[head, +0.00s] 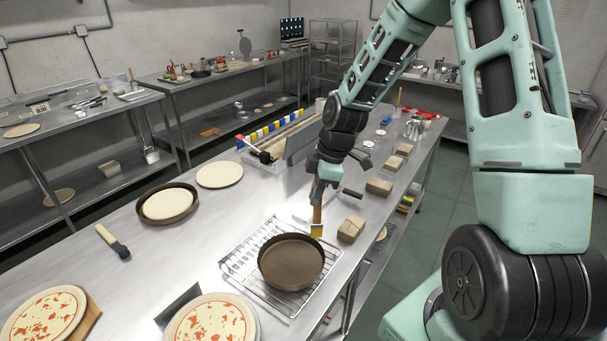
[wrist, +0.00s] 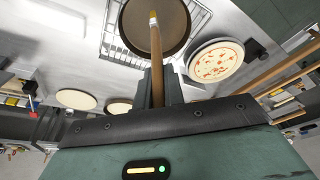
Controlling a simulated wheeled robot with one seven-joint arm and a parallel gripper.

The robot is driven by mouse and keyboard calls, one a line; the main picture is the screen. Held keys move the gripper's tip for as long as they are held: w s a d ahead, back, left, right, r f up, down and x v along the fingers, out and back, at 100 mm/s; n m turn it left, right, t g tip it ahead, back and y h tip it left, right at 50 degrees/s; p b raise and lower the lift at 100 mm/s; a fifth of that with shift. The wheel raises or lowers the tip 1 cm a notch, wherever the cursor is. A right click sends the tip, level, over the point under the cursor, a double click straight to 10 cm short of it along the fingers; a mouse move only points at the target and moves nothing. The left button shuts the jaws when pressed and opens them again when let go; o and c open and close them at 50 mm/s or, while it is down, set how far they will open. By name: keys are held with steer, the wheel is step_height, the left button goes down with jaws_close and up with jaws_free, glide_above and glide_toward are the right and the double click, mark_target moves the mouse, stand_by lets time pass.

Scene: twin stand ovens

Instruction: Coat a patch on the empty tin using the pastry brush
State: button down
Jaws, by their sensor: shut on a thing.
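The empty tin (head: 291,264), round and dark brown, sits on a wire rack near the table's front edge. It also shows at the top of the wrist view (wrist: 175,38). My gripper (head: 319,184) is above and behind the tin, shut on the wooden handle of the pastry brush (head: 317,213). The brush points down, its yellowish end beside the tin's far right rim in the head view. In the wrist view the brush (wrist: 156,50) crosses in front of the tin's inside. I cannot tell whether its tip touches the tin.
The wire rack (head: 239,263) lies under the tin. A brown block (head: 351,229) is close to the right. Sauced pizzas (head: 211,322) are at the front left. A tin with dough (head: 167,204) and another brush (head: 113,241) lie left. Bare steel table lies between.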

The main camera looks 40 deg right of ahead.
mark_target(315, 223)
steer(key=shift+w+f, duration=0.1)
step_height(315, 223, down, 5)
steer(key=b, duration=0.4)
steer(key=shift+r, duration=0.2)
